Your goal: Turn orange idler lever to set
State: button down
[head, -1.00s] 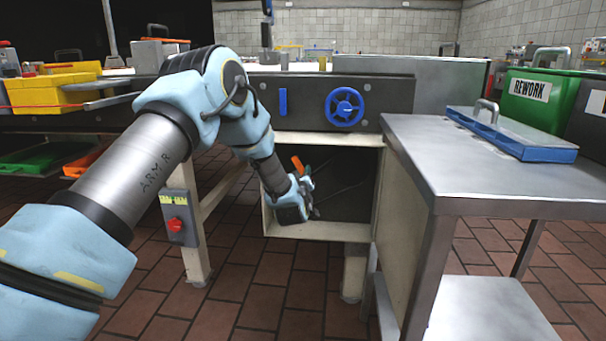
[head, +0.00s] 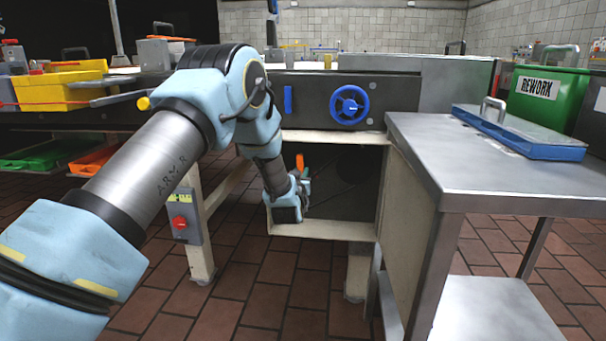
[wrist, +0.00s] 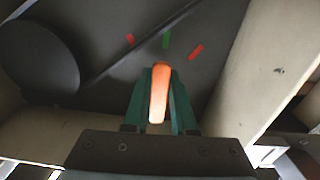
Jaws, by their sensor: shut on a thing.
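The orange idler lever (wrist: 160,92) sits between the green fingers of my gripper (wrist: 163,75) in the wrist view. My gripper is shut on it. The lever's far end points up toward a green mark (wrist: 166,41) on the dark panel. One red mark (wrist: 130,39) lies left of the green mark and another red mark (wrist: 196,51) lies right of it. In the head view the orange lever (head: 300,161) stands nearly upright above my gripper (head: 304,186), inside the open bay under the machine. The lever's pivot is not clear.
A cream frame (wrist: 228,75) walls the bay closely on the right in the wrist view. A dark round disc (wrist: 38,68) and a thin rod lie left. A blue handwheel (head: 349,104) is above the bay, and a steel table (head: 475,165) stands to the right.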

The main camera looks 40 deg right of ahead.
jog(key=shift+w+a+m, duration=0.1)
jog(key=shift+m, duration=0.3)
jog(key=c, duration=0.7)
grip_release()
jog(key=p+v, duration=0.1)
jog(key=v, duration=0.9)
jog(key=shift+s+a, duration=0.3)
jog(key=shift+w, duration=0.1)
